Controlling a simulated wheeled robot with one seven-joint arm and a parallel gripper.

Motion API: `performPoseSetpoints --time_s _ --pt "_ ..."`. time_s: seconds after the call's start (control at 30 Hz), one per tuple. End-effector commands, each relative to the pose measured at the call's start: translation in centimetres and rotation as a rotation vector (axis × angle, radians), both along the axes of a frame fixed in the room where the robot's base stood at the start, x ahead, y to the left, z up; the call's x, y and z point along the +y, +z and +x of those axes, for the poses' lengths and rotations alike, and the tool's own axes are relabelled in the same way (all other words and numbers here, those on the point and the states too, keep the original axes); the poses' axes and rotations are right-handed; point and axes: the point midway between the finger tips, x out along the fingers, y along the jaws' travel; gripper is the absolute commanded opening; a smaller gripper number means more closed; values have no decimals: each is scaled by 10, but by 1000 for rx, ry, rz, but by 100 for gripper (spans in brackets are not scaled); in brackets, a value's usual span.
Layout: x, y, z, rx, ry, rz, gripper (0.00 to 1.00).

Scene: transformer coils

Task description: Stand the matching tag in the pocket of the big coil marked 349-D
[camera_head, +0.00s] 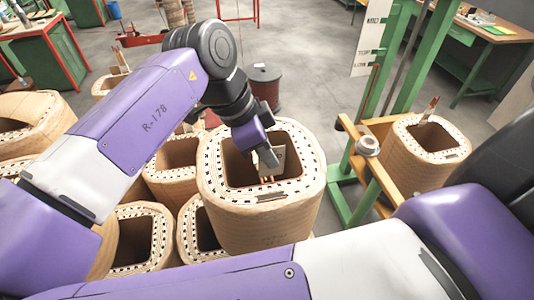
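A big tan coil (225,192) with a squarish opening stands at the middle, its pale top rim lined with dark marks. A dark mark lies on the near rim, too small to read, so I cannot confirm 349-D. My gripper (270,158) points down over the opening of this coil. A pale, flat tag (280,160) shows right at the fingers, tilted, with small reddish pieces below it. Only one finger shows clearly, so I cannot tell whether the fingers grip the tag or only touch it. The tag's lower end and any pocket are not clear.
Smaller coils (131,238) crowd the left and front of the big coil. At the right, another coil (428,140) stands beside a green frame (344,208) with orange-brown bars. A dark red drum (265,86) stands behind. The grey floor behind is mostly open.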

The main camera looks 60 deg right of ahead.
Motion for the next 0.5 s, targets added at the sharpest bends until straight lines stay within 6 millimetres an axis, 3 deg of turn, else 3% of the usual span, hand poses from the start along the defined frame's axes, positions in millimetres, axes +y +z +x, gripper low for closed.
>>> performPoseSetpoints --time_s 0.5 --pt "0 -35 0 -1 0 1 0"
